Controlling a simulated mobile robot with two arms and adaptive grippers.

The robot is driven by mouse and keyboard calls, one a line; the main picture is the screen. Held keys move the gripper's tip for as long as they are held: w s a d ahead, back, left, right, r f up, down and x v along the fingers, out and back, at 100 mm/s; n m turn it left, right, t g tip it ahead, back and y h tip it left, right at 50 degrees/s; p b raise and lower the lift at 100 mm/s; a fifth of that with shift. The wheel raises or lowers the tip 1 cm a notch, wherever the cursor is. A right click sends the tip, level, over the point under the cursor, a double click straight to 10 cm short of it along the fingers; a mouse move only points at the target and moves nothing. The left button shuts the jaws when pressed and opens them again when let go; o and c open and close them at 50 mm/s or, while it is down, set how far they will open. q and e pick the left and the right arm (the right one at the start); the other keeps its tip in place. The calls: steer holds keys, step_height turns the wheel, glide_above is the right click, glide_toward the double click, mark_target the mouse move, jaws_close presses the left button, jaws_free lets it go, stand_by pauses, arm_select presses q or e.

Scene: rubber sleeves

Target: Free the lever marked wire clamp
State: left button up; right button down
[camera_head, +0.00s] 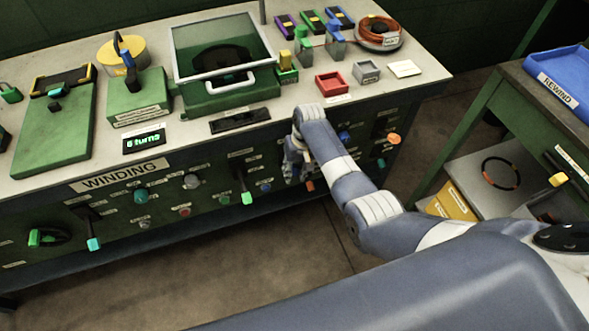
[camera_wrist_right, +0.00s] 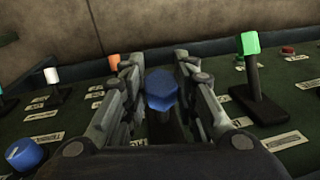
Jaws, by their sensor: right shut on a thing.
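My right arm reaches to the front panel of the winding bench, and its gripper (camera_head: 292,158) is at the panel, partly hidden by my arm. In the right wrist view my right gripper (camera_wrist_right: 160,92) is shut on a blue-topped handle (camera_wrist_right: 162,88), which sits between the two fingers. The handle's base and label are hidden. A green-tipped lever (camera_wrist_right: 249,45) and a white-tipped lever (camera_wrist_right: 50,76) stand on either side. I cannot read which is marked wire clamp. My left gripper is not seen.
The panel holds several knobs, including a teal knob (camera_head: 141,195) and a blue knob (camera_wrist_right: 26,153) close to the fingers. A second bench with a blue tray (camera_head: 562,78) is at the right.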

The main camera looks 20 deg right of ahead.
steer(key=shift+s+f+t+p, duration=0.45)
steer(key=shift+f+t+p, duration=0.15)
steer(key=shift+t+p, duration=0.3)
step_height(320, 180, down, 9)
steer(key=w+n+t+b, duration=0.1)
steer(key=t+b, duration=0.9)
steer(key=b, duration=0.1)
steer(key=shift+y, duration=0.3)
steer(key=shift+w, duration=0.1)
steer(key=c, duration=1.2)
jaws_free()
steer(key=shift+w, duration=0.1)
steer(key=shift+c, duration=0.2)
steer(key=v, duration=1.2)
